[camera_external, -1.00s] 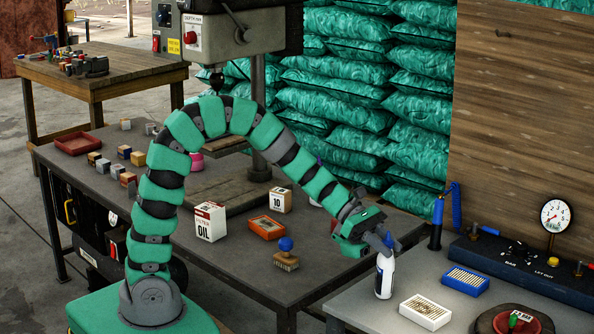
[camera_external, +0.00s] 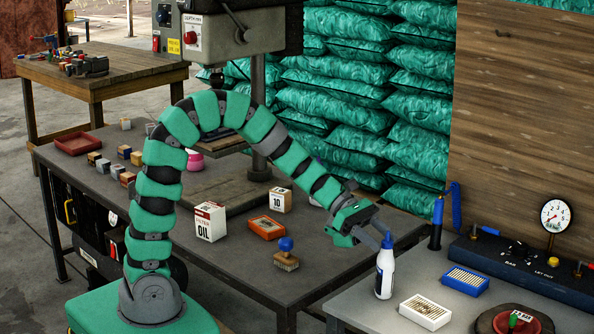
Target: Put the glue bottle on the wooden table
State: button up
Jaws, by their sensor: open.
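My gripper (camera_external: 377,230) is open and empty, just above and left of the bottle's cap. I cannot tell whether a fingertip touches the cap. The wooden table (camera_external: 125,83) stands at the back left, with several small tools and a vise-like object on it.
Two small boxes (camera_external: 425,311) (camera_external: 465,280) and a gauge (camera_external: 556,215) sit beside the bottle.

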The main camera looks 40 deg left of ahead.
jog(key=p+v, duration=0.2)
jog(key=v, duration=0.7)
jog(key=shift+a, duration=0.2)
jog(key=w+a+r+m+t+y, duration=0.4)
jog(key=a+r+m, duration=0.2)
jog(key=a+r, duration=0.4)
jog(key=w+a+r+m+t+y, duration=0.45)
jog(key=a+r+m, duration=0.25)
jog(key=a+r, duration=0.3)
jog(key=s+a+r+m+t+y, duration=0.1)
jog(key=a+r+t, duration=0.1)
jog(key=r, duration=0.5)
jog(key=s+a+r+m+t+y, duration=0.2)
jog(key=a+r, duration=0.3)
jog(key=r, duration=0.2)
jog(key=s+a+r+m+t+y, duration=0.1)
jog(key=a+r+m+t+y, duration=0.1)
jog(key=r, duration=0.6)
jog(key=shift+s+a+t, duration=0.3)
jog(key=shift+a+t, duration=0.15)
jog(key=shift+a, duration=0.45)
